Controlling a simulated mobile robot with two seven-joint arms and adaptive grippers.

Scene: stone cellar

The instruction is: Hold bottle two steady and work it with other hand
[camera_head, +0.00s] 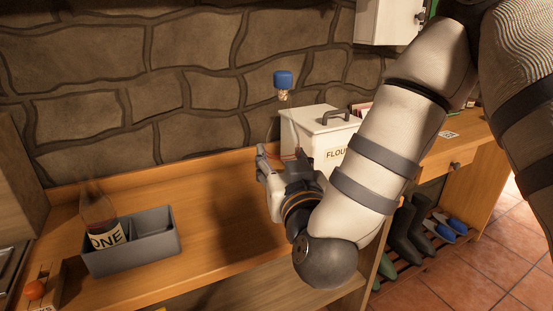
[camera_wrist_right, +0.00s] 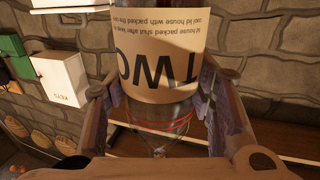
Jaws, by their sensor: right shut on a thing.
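Bottle two is clear glass with a blue cap (camera_head: 283,78) and a cork-coloured neck (camera_head: 283,96). It stands about upright above the counter in the head view. My right gripper (camera_head: 278,168) is shut on its body, and the gripper hides the lower part. In the right wrist view the bottle's cream label reading TWO (camera_wrist_right: 158,55) appears upside down, between the two fingers of my right gripper (camera_wrist_right: 155,110). My left gripper is in neither view.
A grey two-compartment holder (camera_head: 135,258) on the wooden counter (camera_head: 225,215) has bottle ONE (camera_head: 98,215) in its left compartment; the right one looks empty. A white flour bin (camera_head: 318,122) stands behind my right gripper. The counter between holder and gripper is clear.

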